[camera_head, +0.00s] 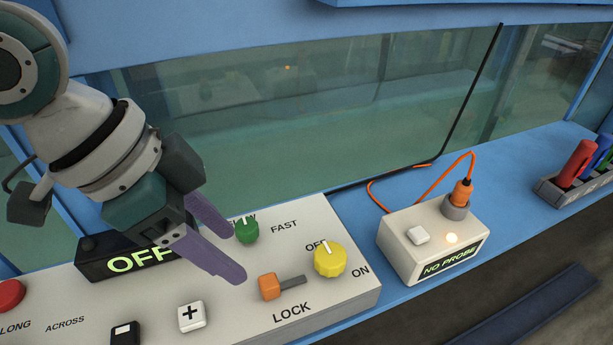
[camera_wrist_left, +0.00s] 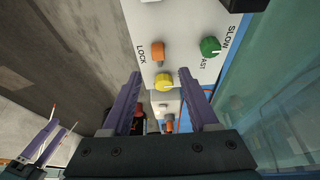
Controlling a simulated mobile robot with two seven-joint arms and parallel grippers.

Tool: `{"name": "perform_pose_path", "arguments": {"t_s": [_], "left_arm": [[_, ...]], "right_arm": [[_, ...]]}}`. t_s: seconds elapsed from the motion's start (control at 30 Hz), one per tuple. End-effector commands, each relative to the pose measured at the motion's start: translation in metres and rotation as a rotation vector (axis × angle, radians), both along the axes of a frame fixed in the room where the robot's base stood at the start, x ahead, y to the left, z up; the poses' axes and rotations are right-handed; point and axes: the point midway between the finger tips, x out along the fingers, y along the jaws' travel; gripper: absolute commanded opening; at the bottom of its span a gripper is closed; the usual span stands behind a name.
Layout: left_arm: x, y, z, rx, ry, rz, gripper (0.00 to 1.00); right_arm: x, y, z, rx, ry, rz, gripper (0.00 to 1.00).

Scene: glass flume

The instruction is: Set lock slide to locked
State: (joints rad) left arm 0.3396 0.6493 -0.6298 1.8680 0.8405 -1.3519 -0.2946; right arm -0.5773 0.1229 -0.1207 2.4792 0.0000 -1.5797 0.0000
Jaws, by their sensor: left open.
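The lock slide (camera_head: 270,287) is an orange block on the white control panel (camera_head: 345,295), at the left end of a short grey slot, above the printed word LOCK. It also shows in the left wrist view (camera_wrist_left: 157,51). My left gripper (camera_head: 235,258) is open and empty, its two purple fingers apart, to the left of the slide and by the green knob (camera_head: 246,230). I see no contact with the slide. My right gripper (camera_wrist_left: 64,122) shows small at the lower left of the left wrist view, its purple fingers apart.
A yellow knob (camera_head: 330,260) stands close right of the slide. A white plus button (camera_head: 191,316) and a red button (camera_head: 10,295) are to the left. A box reading NO PROBE (camera_head: 433,240) with an orange cable stands right of the panel. The flume glass (camera_head: 300,110) rises behind.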

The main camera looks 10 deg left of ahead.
Motion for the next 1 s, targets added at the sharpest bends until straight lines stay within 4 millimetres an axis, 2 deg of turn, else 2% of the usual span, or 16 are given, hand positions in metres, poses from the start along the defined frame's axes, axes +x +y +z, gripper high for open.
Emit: {"name": "perform_pose_path", "arguments": {"t_s": [0.3, 0.5, 0.87, 1.0], "left_arm": [[0.012, -0.020, -0.054, -0.002, 0.002, 0.002, 0.60], [0.018, -0.028, -0.078, 0.000, 0.000, 0.000, 0.60], [0.019, -0.030, -0.083, 0.001, -0.002, 0.000, 0.60], [0.019, -0.029, -0.083, 0.001, -0.001, 0.000, 0.47]], "right_arm": [[-0.002, 0.000, -0.008, 0.000, 0.004, -0.001, 0.83], [-0.002, 0.000, -0.012, 0.000, 0.004, -0.001, 0.83], [-0.001, 0.001, -0.013, 0.004, 0.004, -0.003, 0.83], [-0.001, 0.001, -0.013, 0.004, 0.004, -0.004, 0.83]]}}
